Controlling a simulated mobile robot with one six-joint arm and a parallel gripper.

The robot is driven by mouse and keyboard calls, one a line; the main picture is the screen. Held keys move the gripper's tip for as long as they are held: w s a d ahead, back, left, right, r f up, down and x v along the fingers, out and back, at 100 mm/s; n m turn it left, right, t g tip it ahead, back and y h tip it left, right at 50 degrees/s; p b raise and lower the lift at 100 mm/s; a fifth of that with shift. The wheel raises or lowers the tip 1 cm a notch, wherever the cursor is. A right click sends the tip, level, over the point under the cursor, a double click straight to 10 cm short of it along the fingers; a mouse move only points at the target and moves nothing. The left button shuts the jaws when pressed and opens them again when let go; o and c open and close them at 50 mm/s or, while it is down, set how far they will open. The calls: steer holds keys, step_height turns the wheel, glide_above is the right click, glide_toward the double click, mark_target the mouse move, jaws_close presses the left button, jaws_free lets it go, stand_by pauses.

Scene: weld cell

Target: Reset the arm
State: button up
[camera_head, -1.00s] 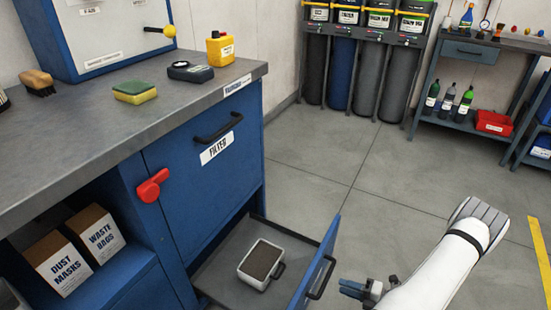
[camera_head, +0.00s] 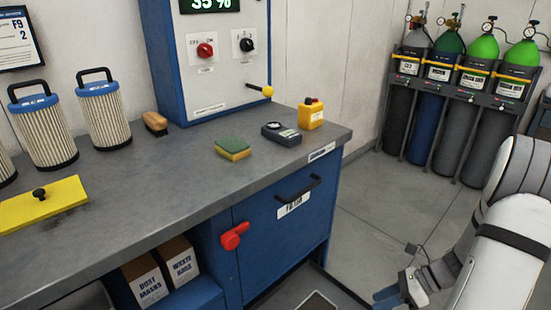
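My gripper (camera_head: 387,298) is at the lower right of the head view, at the end of my white arm. Its dark blue fingers are partly cut by the bottom edge, and I cannot tell whether they are open or shut. It is out over the floor, to the right of the blue cabinet (camera_head: 290,235) and apart from it. The open drawer (camera_head: 270,298) below the cabinet shows only at the bottom edge. Part of a filter tray (camera_head: 318,302) shows in it.
A red latch (camera_head: 234,236) sticks out from the cabinet. Gas cylinders (camera_head: 445,110) stand at the back right.

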steer(key=s+a+r+n+h+p, duration=0.2)
steer(key=a+r+n+h+p, duration=0.1)
steer(key=r+n, duration=0.5)
steer(key=s+a+r+n+t+h+p, duration=0.1)
steer(key=s+a+r+n+h+p, duration=0.2)
steer(key=r, duration=1.2)
steer(key=s+a+r+n+t+h+p, duration=0.1)
steer(key=s+a+r+n+h+p, duration=0.2)
steer(key=a+r+n+p, duration=0.3)
step_height(320, 180, up, 6)
steer(key=n+h+p, duration=0.1)
steer(key=n+p, duration=0.2)
steer(key=n, duration=0.4)
steer(key=shift+s+a+r+n, duration=0.25)
steer(key=shift+a+n, duration=0.05)
steer(key=shift+a, duration=0.05)
